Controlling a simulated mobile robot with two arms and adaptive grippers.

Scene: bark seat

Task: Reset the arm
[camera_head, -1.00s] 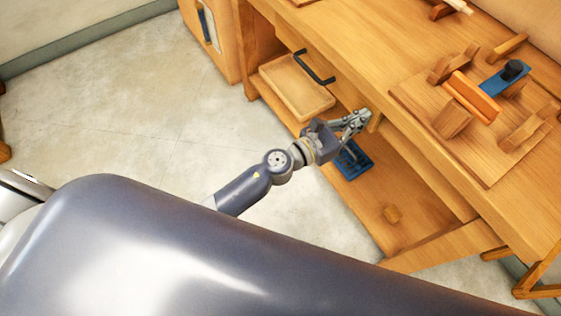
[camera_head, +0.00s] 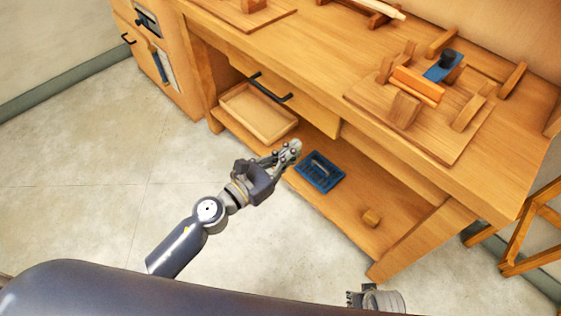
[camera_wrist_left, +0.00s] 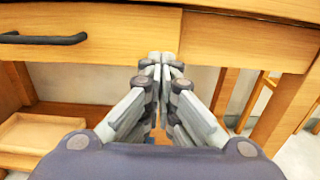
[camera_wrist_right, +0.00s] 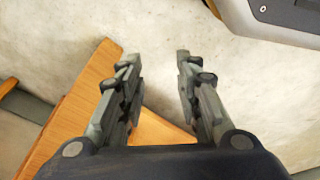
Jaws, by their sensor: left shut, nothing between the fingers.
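My left gripper (camera_head: 291,149) is out in front of the wooden workbench (camera_head: 330,65), near the drawer front. It is shut and empty. In the left wrist view its fingertips (camera_wrist_left: 161,62) meet, with the bench's drawer front behind them. My right gripper (camera_head: 355,298) shows only in part at the bottom edge of the head view. In the right wrist view its fingers (camera_wrist_right: 155,65) stand apart with nothing between them, over the pale floor and a piece of wood.
A drawer with a black handle (camera_head: 270,88) is shut under the benchtop. On top are a blue plane (camera_head: 443,66) and an orange block (camera_head: 417,85). Open floor (camera_head: 90,190) lies left.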

